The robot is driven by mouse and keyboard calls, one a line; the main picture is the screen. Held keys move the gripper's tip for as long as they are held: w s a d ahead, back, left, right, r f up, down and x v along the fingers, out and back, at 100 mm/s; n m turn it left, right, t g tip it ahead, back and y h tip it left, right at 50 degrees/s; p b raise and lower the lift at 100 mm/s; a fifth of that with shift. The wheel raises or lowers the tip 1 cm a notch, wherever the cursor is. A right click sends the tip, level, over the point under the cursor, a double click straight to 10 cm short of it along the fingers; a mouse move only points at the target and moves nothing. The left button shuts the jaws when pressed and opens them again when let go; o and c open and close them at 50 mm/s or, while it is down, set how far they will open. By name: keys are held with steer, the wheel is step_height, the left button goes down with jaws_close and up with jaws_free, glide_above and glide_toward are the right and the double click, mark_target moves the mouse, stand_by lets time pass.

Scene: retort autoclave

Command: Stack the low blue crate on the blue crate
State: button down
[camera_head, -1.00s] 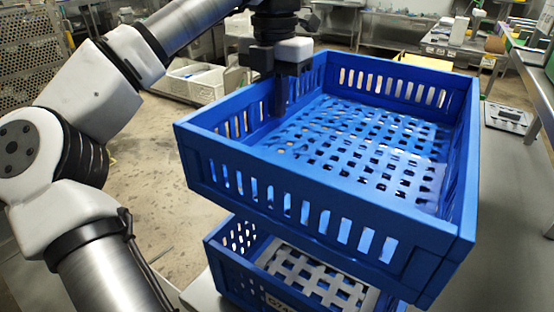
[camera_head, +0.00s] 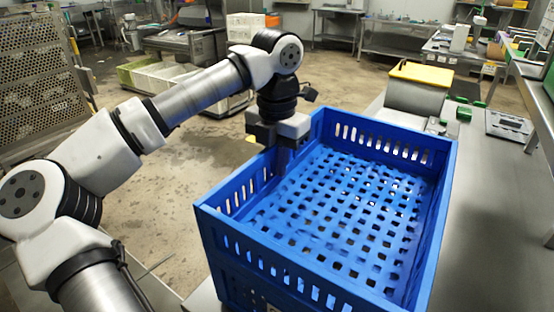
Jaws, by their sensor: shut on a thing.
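The low blue crate (camera_head: 345,200) is an open slatted box with a grid floor, seen from above at the centre right. My gripper (camera_head: 283,160) is shut on its left wall near the far left corner, with a finger inside the wall. The other blue crate (camera_head: 232,283) is directly below, and only part of its side shows under the upper crate's near left corner. The two look lined up and very close or touching; I cannot tell if the upper one bears fully on it. The lower crate's contents are hidden.
A steel table (camera_head: 480,190) runs along the right, with a scale (camera_head: 508,125) and small green blocks on it. A bin with a yellow lid (camera_head: 420,88) stands behind the crates. Pale crates (camera_head: 170,85) sit on the left. The floor between is clear.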

steer(key=shift+f, duration=0.15)
steer(key=c, duration=1.5)
jaws_free()
step_height(320, 180, up, 12)
steer(key=shift+r+b, duration=0.2)
steer(key=shift+b, duration=0.2)
steer(key=shift+f, duration=0.1)
